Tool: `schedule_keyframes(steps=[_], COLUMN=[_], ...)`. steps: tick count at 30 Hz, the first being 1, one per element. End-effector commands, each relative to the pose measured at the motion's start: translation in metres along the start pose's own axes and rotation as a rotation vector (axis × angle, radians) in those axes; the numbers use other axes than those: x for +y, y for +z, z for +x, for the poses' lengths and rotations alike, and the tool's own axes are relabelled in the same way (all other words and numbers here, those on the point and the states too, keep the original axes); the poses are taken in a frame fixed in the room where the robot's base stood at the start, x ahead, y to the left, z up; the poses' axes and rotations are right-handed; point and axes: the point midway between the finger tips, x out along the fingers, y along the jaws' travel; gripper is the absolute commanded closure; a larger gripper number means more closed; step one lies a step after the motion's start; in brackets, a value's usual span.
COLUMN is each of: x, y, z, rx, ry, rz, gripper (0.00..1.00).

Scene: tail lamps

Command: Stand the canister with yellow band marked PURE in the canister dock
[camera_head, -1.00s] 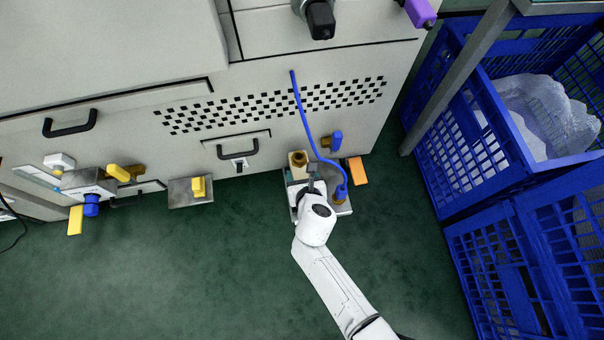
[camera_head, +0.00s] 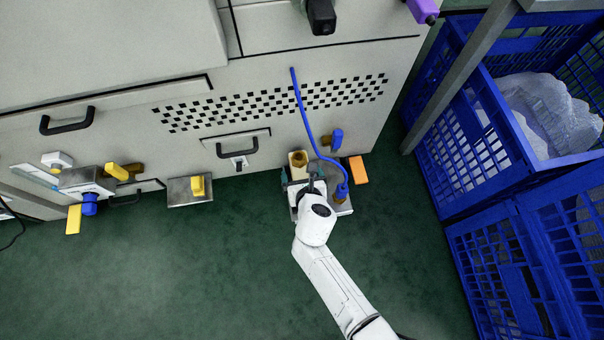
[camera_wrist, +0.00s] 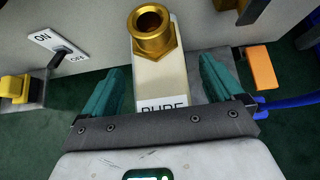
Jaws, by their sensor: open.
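A cream, block-like body with a brass hex fitting on top (camera_head: 298,159) stands upright against the cabinet front. It also shows in the wrist view (camera_wrist: 160,75), with a partly hidden white label that appears to read PURE. No yellow band shows on it. My gripper (camera_head: 303,178) is open, with its teal fingers on either side of this body. In the wrist view the fingers (camera_wrist: 165,66) stand apart from it, with gaps at both sides. A grey metal plate (camera_head: 342,208) lies beside it, partly hidden by my arm; I cannot tell whether it is the dock.
A blue hose (camera_head: 309,130) runs down to a fitting right of my gripper. An orange tab (camera_head: 358,170) is close by. A small metal shelf (camera_head: 180,192) with a yellow part is to the left. Blue crates (camera_head: 470,160) stand at the right. The green floor in front is clear.

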Motion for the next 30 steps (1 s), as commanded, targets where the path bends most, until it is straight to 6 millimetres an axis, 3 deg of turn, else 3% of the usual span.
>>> schedule_keyframes(steps=[10, 24, 30], x=[-0.001, 0.0, 0.0], y=[0.0, 0.002, 0.0], z=[-0.01, -0.091, -0.107], rx=[0.004, 0.002, 0.002], ry=[-0.001, 0.0, 0.0], rz=[-0.001, 0.0, 0.0], gripper=[0.06, 0.06, 0.06])
